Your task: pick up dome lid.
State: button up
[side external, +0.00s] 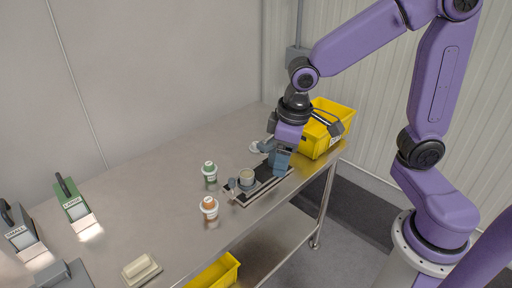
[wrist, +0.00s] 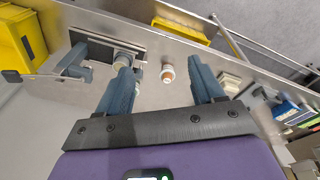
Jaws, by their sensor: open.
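My gripper (side external: 279,166) is open above the far right part of the steel table, over the end of a dark fixture (side external: 264,187). In the wrist view my gripper (wrist: 160,64) has its blue-grey fingers spread wide, with nothing held between them. A pale round piece (side external: 257,148) lies on the table just left of the gripper in the side view, partly hidden by it. It may be the dome lid, but I cannot tell for sure. A cup (side external: 247,177) sits at the fixture; it also shows in the wrist view (wrist: 123,58), partly behind a finger.
A yellow bin (side external: 324,138) is at the table's right end. A pale block (side external: 141,269) and a green labelled device (side external: 73,202) stand left. Mid-left table is clear.

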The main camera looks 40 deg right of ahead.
jog(key=w+d+f+m, duration=0.2)
jog(key=w+m, duration=0.3)
jog(key=w, duration=0.8)
jog(key=m+t+h, duration=0.2)
jog(key=m+h, duration=0.1)
jog(key=m, duration=0.7)
send_over(256, 142)
jog(key=s+a, duration=0.3)
notch_tip(256, 142, down, 19)
jog(key=shift+f, duration=0.1)
jog(key=shift+d+x, duration=0.2)
jog(key=shift+x, duration=3.05)
jog(key=c, duration=1.1)
